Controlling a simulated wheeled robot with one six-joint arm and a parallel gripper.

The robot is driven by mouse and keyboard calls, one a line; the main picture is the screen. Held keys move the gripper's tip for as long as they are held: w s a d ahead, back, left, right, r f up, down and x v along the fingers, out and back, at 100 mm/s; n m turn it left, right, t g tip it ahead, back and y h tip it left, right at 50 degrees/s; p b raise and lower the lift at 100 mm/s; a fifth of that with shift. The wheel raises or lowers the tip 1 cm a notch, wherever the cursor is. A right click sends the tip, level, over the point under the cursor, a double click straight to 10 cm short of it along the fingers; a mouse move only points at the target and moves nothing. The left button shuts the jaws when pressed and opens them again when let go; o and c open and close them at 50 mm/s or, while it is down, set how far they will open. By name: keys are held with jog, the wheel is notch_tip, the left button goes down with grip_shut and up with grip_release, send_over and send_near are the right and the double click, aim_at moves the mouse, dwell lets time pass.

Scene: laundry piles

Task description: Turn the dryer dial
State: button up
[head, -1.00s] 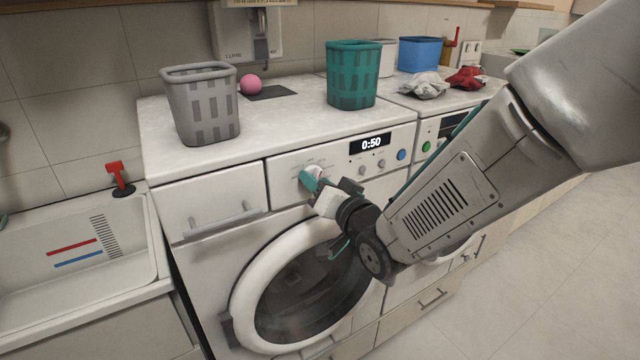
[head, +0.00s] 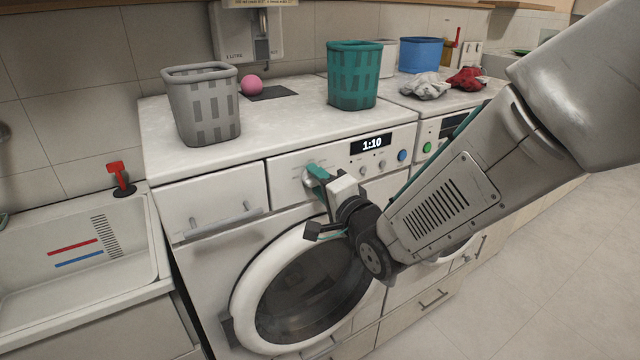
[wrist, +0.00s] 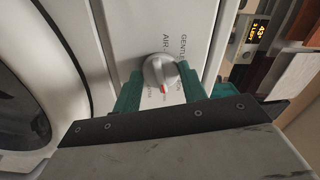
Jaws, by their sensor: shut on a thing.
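The dryer (head: 285,235) is a white front-loading machine with a round door, and its black display (head: 371,143) reads 1:10. In the wrist view, the dryer dial (wrist: 160,72) is a round grey-white knob with a red mark, ringed by printed words such as AIR. My gripper (head: 316,176) is at the front panel, left of the display. In the wrist view, its teal fingers stand on either side of the dial, shut on it. In the head view, the fingers mostly hide the dial.
On the worktop stand a grey basket (head: 205,112), a pink ball (head: 251,85), a teal basket (head: 353,85) and a blue bin (head: 420,55). Small knobs and a blue button (head: 402,155) sit right of the dial. A sink (head: 70,250) is at left.

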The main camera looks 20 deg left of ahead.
jog(key=shift+m, duration=0.3)
jog(key=o, duration=1)
jog(key=shift+c, duration=0.2)
jog(key=v, duration=0.8)
jog(key=shift+w, duration=0.1)
